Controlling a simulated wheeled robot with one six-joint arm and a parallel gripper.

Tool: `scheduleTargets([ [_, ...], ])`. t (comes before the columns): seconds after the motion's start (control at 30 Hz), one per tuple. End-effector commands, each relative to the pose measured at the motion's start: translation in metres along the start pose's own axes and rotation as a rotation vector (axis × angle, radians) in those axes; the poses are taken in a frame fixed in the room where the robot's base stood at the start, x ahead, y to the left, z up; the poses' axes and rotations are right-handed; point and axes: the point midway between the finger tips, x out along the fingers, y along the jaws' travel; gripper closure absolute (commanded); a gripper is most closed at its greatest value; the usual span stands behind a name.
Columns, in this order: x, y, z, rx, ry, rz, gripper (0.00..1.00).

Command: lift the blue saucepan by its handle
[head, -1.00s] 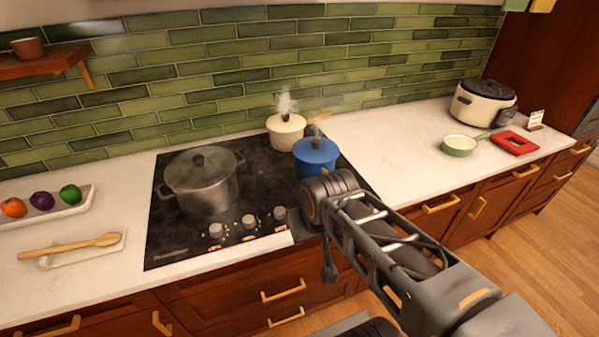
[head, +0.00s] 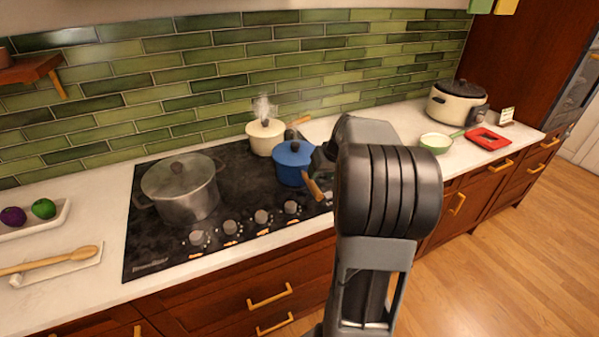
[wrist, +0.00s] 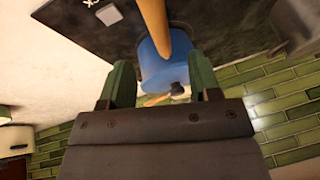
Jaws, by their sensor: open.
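In the wrist view the handle (wrist: 154,18) comes down from the top edge to the blue pan body (wrist: 153,68). My gripper (wrist: 162,82) is open, with its two green fingers apart. The handle lines up with the gap between them, and no finger visibly touches it. In the head view my arm's end hides most of the gripper.
A steaming cream pot (head: 264,140) stands close behind the blue saucepan. A large steel pot (head: 180,190) is on the cooktop's left. A green pan (head: 435,144), a red trivet (head: 488,139) and a cream cooker (head: 455,105) are on the right counter.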

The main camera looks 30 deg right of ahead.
Motion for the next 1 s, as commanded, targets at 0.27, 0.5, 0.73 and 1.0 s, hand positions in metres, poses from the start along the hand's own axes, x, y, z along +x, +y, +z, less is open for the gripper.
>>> scheduleTargets([
  [0.27,0.036,-0.001,0.001,-0.001,-0.002,0.000,0.43],
  [0.5,0.049,0.000,0.001,0.001,-0.005,0.000,0.43],
  [0.73,0.080,0.001,0.001,0.000,-0.004,0.000,0.43],
  [1.0,0.092,0.002,0.001,0.000,-0.001,0.003,0.43],
])
